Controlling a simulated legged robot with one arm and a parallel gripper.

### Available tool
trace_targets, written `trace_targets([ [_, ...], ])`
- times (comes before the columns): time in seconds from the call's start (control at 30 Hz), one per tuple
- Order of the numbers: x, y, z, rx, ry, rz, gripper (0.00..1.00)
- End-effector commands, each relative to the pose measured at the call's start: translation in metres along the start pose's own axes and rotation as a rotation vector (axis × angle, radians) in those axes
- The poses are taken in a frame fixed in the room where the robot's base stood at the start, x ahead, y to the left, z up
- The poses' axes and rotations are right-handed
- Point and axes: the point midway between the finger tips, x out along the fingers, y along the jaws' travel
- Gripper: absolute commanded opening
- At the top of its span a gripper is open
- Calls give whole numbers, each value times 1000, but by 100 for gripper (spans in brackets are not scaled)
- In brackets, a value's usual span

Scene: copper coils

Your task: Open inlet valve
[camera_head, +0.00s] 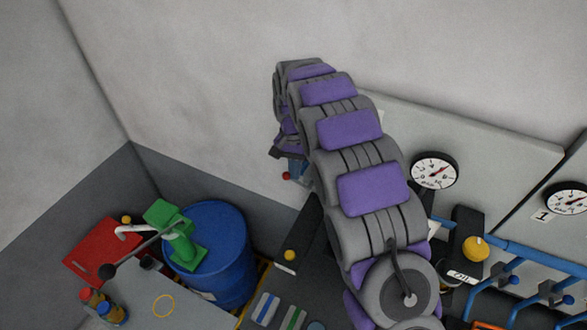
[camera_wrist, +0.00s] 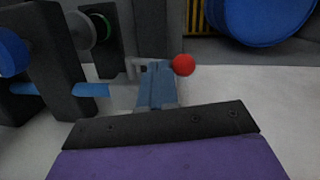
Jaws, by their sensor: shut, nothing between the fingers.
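My gripper (camera_wrist: 155,72) shows in the wrist view as narrow blue-grey fingers, shut together and empty, beyond a dark plate. A round red knob (camera_wrist: 183,65) sits just right of the fingertips. I cannot tell whether they touch. A red ball also shows in the head view (camera_head: 286,176), near the far end of my arm, where my arm hides most of the gripper. No readable label marks the inlet valve, and I cannot tell whether the red knob is its handle. A yellow knob (camera_head: 474,249) sits on a dark labelled block at right in the head view.
A blue drum (camera_head: 222,262) with a green pump stands left of my arm, beside a red box (camera_head: 103,250). A pressure gauge (camera_head: 434,171) and blue pipes (camera_head: 520,257) are at right. In the wrist view, dark upright blocks (camera_wrist: 62,62) crowd the left; pale floor lies at right.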

Motion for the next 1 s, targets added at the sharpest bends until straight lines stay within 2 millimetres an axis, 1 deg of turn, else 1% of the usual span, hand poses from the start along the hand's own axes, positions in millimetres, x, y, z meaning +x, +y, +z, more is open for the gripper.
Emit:
trace_targets([
  [0.2,5,8,0,1,1,0,0],
  [0.53,5,8,0,0,-1,0,0],
  [0.63,1,8,0,0,1,-1,0],
  [0.77,-13,8,0,0,-1,0,0],
  [1.0,-55,7,-1,0,3,-2,0],
])
